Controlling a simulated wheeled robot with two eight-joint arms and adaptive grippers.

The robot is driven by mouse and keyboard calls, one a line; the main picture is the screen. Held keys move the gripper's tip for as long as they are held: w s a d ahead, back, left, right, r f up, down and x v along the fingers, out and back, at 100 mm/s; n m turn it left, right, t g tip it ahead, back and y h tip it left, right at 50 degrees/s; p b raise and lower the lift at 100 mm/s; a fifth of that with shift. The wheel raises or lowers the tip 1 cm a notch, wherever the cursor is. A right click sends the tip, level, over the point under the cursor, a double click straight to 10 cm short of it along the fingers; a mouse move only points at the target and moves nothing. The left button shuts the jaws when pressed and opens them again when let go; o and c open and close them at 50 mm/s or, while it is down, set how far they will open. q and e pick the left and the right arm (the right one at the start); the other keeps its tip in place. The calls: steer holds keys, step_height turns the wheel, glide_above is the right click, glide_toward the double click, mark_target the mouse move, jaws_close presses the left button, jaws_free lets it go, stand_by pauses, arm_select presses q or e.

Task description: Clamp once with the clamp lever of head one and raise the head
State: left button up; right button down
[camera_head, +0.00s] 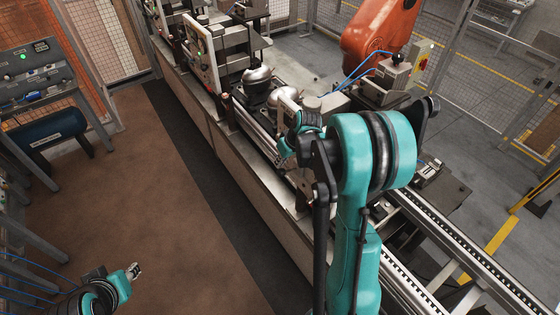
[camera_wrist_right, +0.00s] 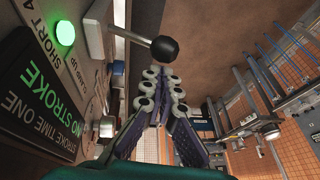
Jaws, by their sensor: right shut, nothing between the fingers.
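The clamp lever (camera_wrist_right: 132,35) is a metal rod with a black ball knob (camera_wrist_right: 163,49). It sticks out from a control panel (camera_wrist_right: 92,20) marked "CLAMP UP" in the right wrist view. My right gripper (camera_wrist_right: 165,76) is shut and empty. Its fingertips show just below the knob in that view; I cannot tell whether they touch it. In the head view my right arm (camera_head: 358,150) reaches over the line and mostly hides its gripper and the lever. My left gripper (camera_head: 133,271) is small at the lower left, and its opening is unclear.
A green lamp (camera_wrist_right: 65,33) is lit above a display (camera_wrist_right: 70,118) reading "NO STROKE". Silver compressors (camera_head: 258,82) stand on the line. An orange robot (camera_head: 378,35) is behind it. The brown floor (camera_head: 130,200) on the left is clear.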

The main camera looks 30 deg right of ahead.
steer(key=shift+w, duration=0.15)
steer(key=shift+a+f, duration=0.1)
steer(key=shift+a+f+h+b, duration=0.2)
steer(key=shift+h+b, duration=0.1)
steer(key=shift+b, duration=0.15)
